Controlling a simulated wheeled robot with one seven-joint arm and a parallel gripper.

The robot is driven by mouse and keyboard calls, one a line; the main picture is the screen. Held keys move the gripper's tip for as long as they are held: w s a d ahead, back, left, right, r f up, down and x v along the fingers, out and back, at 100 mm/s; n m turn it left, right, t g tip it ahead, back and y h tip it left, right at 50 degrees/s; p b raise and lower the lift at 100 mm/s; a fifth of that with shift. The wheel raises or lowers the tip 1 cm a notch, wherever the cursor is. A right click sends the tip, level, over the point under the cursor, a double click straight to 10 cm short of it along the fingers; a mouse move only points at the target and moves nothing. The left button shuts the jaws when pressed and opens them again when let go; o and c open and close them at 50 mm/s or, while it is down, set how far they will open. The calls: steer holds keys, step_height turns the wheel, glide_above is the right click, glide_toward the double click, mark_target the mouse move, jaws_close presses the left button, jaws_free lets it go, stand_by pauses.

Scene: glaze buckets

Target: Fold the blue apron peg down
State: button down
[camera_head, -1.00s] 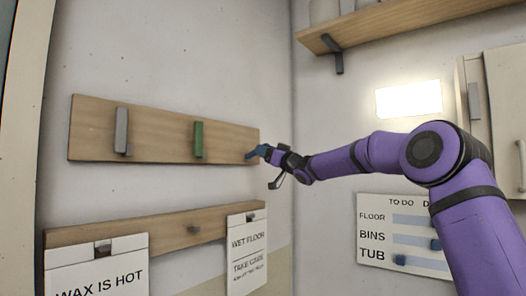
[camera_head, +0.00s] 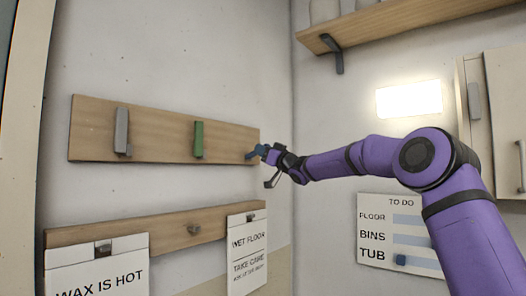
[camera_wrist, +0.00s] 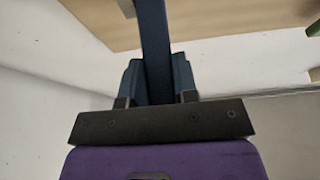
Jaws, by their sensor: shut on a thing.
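A wooden board (camera_head: 160,133) on the wall bears a grey peg (camera_head: 122,130), a green peg (camera_head: 199,139) and, at its right end, the blue peg (camera_head: 253,154). The grey and green pegs stand upright against the board. The blue peg sticks out from the board towards my gripper (camera_head: 263,151). In the wrist view the blue peg (camera_wrist: 153,35) runs between the fingers of my gripper (camera_wrist: 158,80), which is shut on it. The peg's far end meets the board (camera_wrist: 220,18). The fingers hide part of the peg.
A lower wooden rail (camera_head: 160,223) holds two signs, "WAX IS HOT" (camera_head: 98,275) and "WET FLOOR" (camera_head: 247,255), with a bare knob (camera_head: 194,229) between. A shelf (camera_head: 400,20) is above my arm. A "TO DO" board (camera_head: 400,240) hangs behind it.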

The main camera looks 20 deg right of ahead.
steer(key=shift+s+f+t+y, duration=0.15)
steer(key=shift+f+t+y, duration=0.65)
steer(key=shift+t, duration=0.3)
steer(key=c, duration=0.9)
jaws_free()
steer(key=shift+d, duration=0.1)
steer(key=v, duration=1)
steer(key=shift+s+d+f, duration=0.15)
steer(key=shift+s+f, duration=0.1)
steer(key=shift+s, duration=0.05)
